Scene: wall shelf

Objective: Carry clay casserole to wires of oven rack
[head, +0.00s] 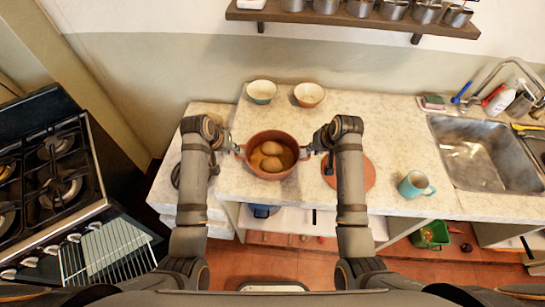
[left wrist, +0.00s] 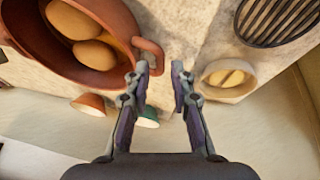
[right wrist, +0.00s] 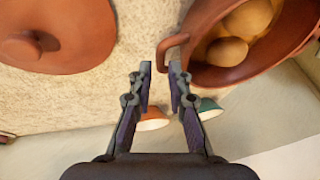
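The clay casserole (head: 276,136), a reddish-brown pot holding round brown food, stands on the counter between my two grippers. My left gripper (head: 239,151) is open at its left handle; in the left wrist view the handle (left wrist: 151,52) lies just beyond the fingertips (left wrist: 160,68), nearer one finger. My right gripper (head: 309,151) is open at the right handle; in the right wrist view the handle (right wrist: 169,50) is just ahead of the fingertips (right wrist: 160,66). Contact cannot be told. The wire oven rack (head: 110,262) juts out of the oven at lower left, with a pale surface below its wires.
A round clay lid (head: 366,178) lies right of the casserole, partly behind my right arm. Two bowls (head: 261,91) (head: 309,94) stand behind it. A teal mug (head: 415,184) and sink (head: 485,155) are farther right. The stove (head: 48,175) is left, across a gap.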

